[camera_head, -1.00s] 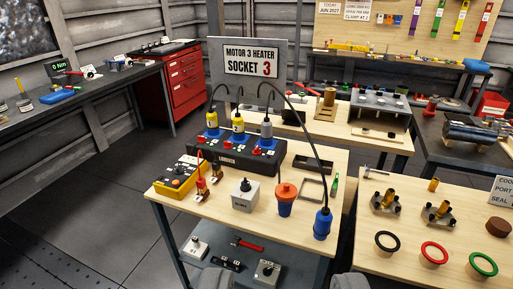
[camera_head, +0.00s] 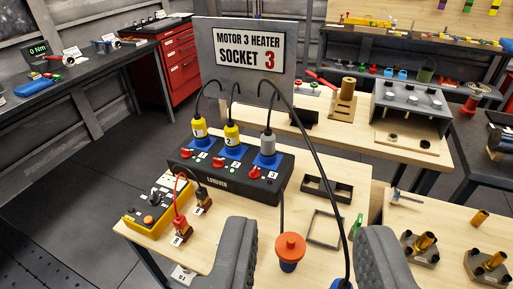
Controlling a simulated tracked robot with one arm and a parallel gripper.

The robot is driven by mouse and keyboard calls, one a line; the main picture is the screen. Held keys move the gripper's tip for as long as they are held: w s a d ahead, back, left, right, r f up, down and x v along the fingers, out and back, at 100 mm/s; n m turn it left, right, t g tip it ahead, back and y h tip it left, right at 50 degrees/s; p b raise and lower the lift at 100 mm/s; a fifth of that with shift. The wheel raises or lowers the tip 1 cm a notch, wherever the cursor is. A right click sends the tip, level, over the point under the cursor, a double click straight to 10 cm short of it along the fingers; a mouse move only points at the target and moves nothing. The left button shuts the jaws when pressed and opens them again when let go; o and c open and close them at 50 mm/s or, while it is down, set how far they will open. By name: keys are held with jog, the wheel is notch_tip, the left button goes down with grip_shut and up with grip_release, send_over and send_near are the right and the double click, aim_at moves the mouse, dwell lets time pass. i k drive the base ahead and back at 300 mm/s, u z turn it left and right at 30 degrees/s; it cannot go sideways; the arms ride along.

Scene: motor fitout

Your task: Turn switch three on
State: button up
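A black socket box (camera_head: 225,184) stands on the wooden table, with three red switches along its front. The rightmost red switch, switch three (camera_head: 253,172), is in front of the grey plug (camera_head: 268,146). The other red switches (camera_head: 218,162) and (camera_head: 185,153) sit before the yellow plugs marked 2 (camera_head: 231,137) and 1 (camera_head: 198,129). My gripper (camera_head: 307,228) is open and empty, its two grey fingers wide apart at the bottom. It is nearer the camera than the box and touches no switch that I can see. An orange cap (camera_head: 290,247) shows between the fingers.
A sign reading "MOTOR 3 HEATER SOCKET 3" (camera_head: 247,51) stands behind the box. A black cable (camera_head: 316,160) arcs from the grey plug down to the right finger. A yellow control box (camera_head: 149,211) and red and black clips (camera_head: 181,228) lie front left.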

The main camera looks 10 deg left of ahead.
aim_at(254, 174)
jog(key=u, duration=0.1)
jog(key=i, duration=0.9)
jog(key=u, duration=0.1)
